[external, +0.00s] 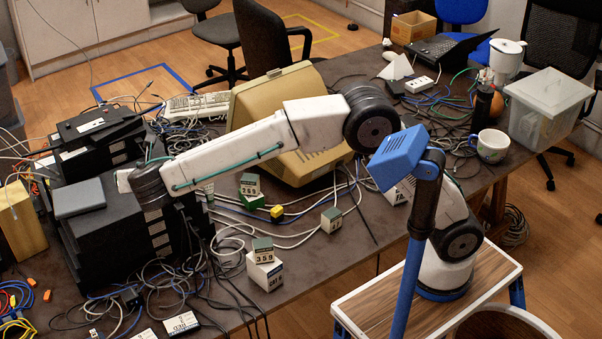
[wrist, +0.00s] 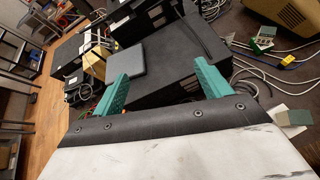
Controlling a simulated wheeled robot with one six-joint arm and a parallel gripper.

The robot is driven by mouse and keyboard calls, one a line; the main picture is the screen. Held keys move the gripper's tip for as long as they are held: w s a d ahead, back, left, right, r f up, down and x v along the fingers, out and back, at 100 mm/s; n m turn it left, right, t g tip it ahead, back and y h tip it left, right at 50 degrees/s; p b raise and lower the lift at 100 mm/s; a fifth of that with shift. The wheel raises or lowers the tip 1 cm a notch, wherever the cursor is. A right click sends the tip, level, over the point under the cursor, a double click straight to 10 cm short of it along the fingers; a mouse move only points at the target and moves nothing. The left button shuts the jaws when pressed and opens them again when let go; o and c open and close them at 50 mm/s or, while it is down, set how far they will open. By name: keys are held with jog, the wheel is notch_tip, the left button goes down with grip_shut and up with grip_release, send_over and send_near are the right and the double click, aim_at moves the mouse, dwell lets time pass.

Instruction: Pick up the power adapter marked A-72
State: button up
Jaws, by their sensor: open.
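Several small label-bearing blocks that look like adapters are on the table, and I cannot tell which is A-72. A white block (external: 265,272) near the front edge has a dark label I cannot read surely; a green-topped block marked 359 (external: 262,250) sits on it. Another green-and-white block (external: 250,185) and a pale block (external: 331,219) are farther back.
Black boxes (external: 100,225) with a grey flat box (external: 79,198) on top stand at the left. A beige monitor (external: 300,150) is behind my arm. Tangled cables cover much of the table. A mug (external: 491,146) and a clear bin (external: 548,108) are at the right.

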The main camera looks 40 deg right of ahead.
aim_at(132, 295)
jog(key=s+a+f+n+t+y, duration=0.15)
jog(key=s+a+f+n, duration=0.35)
jog(key=a, duration=0.5)
jog(key=shift+m+y, duration=0.25)
jog(key=shift+m, duration=0.35)
jog(key=f, duration=2.9)
jog(key=shift+s+d, duration=0.2)
jog(key=shift+s, duration=0.15)
jog(key=shift+w+f, duration=0.85)
jog(key=shift+f, duration=0.1)
jog(key=x, duration=0.6)
jog(key=shift+a+f, duration=0.1)
jog(key=shift+f, duration=0.05)
jog(key=c, duration=1.2)
jog(key=shift+o, duration=0.2)
